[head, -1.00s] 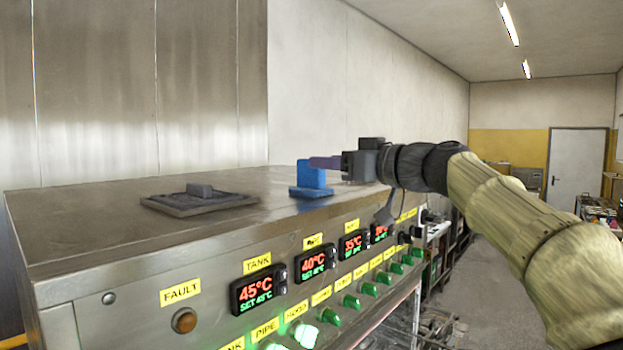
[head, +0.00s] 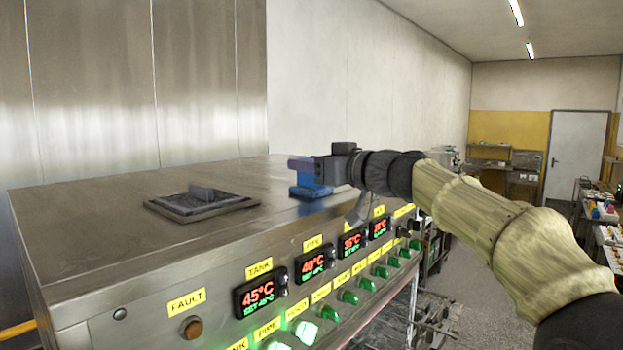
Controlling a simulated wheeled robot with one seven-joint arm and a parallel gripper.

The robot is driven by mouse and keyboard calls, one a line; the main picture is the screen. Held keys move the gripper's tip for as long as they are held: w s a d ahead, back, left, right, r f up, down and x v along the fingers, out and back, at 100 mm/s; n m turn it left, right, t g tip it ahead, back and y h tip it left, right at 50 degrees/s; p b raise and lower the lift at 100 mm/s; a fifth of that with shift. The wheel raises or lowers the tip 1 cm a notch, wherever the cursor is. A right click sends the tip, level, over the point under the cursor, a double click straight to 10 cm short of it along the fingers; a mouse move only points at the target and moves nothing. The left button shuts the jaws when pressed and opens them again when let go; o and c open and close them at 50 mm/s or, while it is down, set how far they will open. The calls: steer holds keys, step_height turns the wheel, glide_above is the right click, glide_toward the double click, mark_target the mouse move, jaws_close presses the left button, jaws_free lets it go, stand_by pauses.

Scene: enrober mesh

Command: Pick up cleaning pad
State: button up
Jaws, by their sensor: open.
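A blue cleaning pad (head: 311,190) with an upright block-like handle sits on the flat steel top of the machine, right of centre. My gripper (head: 300,163) is open and level with the upper part of the handle, reaching in from the right. Its fingers overlap the handle in the head view and hide much of it. I cannot tell whether the handle is between the fingers or behind them, or whether they touch it. The pad's base appears to rest on the steel top.
A dark grey square plate (head: 225,204) with a raised grip lies left of the pad on the steel machine top (head: 100,225). Displays and green buttons line the machine's front below. A metal wall stands behind. The top around the plate is clear.

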jaws_close()
steer(key=shift+w, duration=0.1)
steer(key=shift+r, duration=0.1)
steer(key=shift+r, duration=0.2)
step_height(320, 180, up, 10)
steer(key=shift+f+p, duration=0.25)
steer(key=shift+p, duration=0.8)
